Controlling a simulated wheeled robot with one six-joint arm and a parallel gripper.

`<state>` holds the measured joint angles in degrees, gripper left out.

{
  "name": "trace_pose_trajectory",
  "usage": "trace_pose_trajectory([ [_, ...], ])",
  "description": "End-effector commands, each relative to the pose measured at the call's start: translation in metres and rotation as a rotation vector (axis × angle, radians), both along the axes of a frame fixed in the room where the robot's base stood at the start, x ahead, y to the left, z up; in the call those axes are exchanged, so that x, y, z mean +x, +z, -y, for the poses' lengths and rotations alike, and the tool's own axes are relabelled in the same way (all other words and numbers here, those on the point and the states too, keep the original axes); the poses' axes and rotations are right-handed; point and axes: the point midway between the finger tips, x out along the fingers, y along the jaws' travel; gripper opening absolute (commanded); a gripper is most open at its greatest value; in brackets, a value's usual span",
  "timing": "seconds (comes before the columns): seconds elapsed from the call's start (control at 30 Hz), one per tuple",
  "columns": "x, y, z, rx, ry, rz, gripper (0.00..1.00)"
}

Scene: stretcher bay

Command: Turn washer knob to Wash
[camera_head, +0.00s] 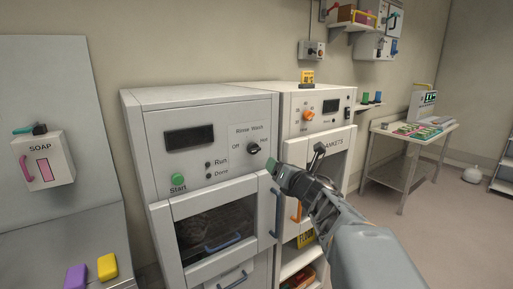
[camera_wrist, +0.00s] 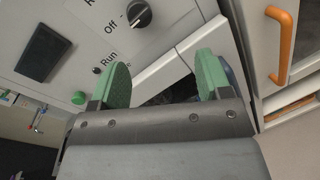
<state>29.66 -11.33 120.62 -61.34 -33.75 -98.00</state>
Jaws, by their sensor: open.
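The washer (camera_head: 213,135) is a white cabinet with a control panel. Its black round knob (camera_head: 254,148) sits at the panel's right, among the labels Off, Rinse, Wash and Hot. The knob also shows at the top of the wrist view (camera_wrist: 139,14), with Off to its left. I cannot tell for certain which label its pointer faces. My gripper (camera_head: 294,160) is open and empty, to the right of and slightly below the knob in the head view, not touching it. In the wrist view its green-padded fingers (camera_wrist: 165,78) are spread, with the knob beyond them.
The washer's panel has a green Start button (camera_head: 178,181) and a dark display (camera_head: 190,139). Below is a windowed door with a blue handle (camera_head: 222,243). A blanket cabinet (camera_head: 325,115) with an orange handle (camera_head: 297,211) stands close on the right.

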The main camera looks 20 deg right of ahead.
Motion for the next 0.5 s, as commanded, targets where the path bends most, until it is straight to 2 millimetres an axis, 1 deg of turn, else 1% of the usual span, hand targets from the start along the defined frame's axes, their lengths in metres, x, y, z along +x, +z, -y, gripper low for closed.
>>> trace_pose_trajectory([
  [0.03,0.001,0.005,0.003,-0.113,0.046,0.013,0.71],
  [0.1,0.001,0.009,0.003,-0.249,0.106,0.031,0.71],
  [0.2,0.001,0.011,0.002,-0.376,0.166,0.051,0.71],
  [0.27,0.003,0.012,0.002,-0.418,0.188,0.058,0.71],
  [0.37,0.012,0.013,-0.001,-0.451,0.206,0.064,0.71],
  [0.5,0.035,0.014,-0.006,-0.454,0.209,0.064,0.71],
])
